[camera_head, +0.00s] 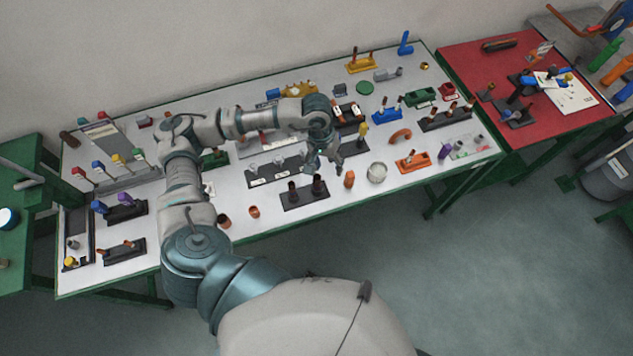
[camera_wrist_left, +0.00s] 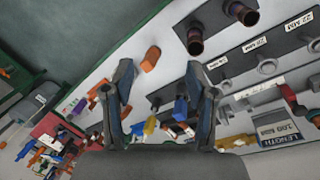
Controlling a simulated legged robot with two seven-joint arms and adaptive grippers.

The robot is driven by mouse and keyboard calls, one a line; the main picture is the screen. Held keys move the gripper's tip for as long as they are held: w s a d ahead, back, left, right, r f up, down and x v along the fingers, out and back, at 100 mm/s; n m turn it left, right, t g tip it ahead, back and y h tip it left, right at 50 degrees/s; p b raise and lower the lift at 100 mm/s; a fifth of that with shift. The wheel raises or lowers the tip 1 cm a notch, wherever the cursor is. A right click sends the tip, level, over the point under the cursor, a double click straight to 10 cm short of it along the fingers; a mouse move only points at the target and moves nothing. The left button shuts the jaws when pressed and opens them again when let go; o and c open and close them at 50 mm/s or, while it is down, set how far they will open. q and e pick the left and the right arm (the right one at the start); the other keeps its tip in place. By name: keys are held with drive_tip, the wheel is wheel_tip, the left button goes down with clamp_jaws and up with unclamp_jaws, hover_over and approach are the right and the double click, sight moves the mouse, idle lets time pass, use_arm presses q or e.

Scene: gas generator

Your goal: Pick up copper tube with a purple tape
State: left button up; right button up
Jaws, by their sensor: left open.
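A purple piece (camera_head: 445,151) stands near the right end of the white table, and another purple-topped piece (camera_head: 125,198) sits in a black holder at the left. A small purple patch (camera_wrist_left: 78,107) also shows at the left of the left wrist view. My left gripper (camera_head: 324,166) is open and empty above the middle of the table, apart from both purple pieces. Its two fingers also show in the left wrist view (camera_wrist_left: 158,70). My right gripper is not in view.
A black holder with two dark tubes (camera_head: 303,195) and an upright orange piece (camera_head: 349,179) stand close by my left gripper. A red table (camera_head: 560,110) adjoins at the right.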

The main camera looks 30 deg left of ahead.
use_arm(q)
drive_tip(key=a+y, duration=0.2)
drive_tip(key=a, duration=0.2)
drive_tip(key=p, duration=0.1)
hover_over(317, 183)
drive_tip(key=w+a, duration=0.1)
wheel_tip(317, 183, down, 4)
drive_tip(key=shift+r+m, duration=0.1)
drive_tip(key=shift+m, duration=0.3)
drive_tip(key=f, duration=0.2)
drive_tip(key=f+p, duration=0.1)
drive_tip(key=f, duration=0.1)
drive_tip(key=a+f, duration=0.1)
drive_tip(key=f, duration=0.1)
drive_tip(key=shift+w+f, duration=0.15)
drive_tip(key=shift+f, duration=0.5)
drive_tip(key=shift+d+f+p, duration=0.15)
drive_tip(key=shift+f+p, duration=0.1)
drive_tip(key=shift+p, duration=0.05)
drive_tip(key=f, duration=0.2)
drive_tip(key=d+f+p, duration=0.1)
drive_tip(key=f, duration=0.1)
drive_tip(key=shift+d+f, duration=0.15)
drive_tip(key=shift+f, duration=0.2)
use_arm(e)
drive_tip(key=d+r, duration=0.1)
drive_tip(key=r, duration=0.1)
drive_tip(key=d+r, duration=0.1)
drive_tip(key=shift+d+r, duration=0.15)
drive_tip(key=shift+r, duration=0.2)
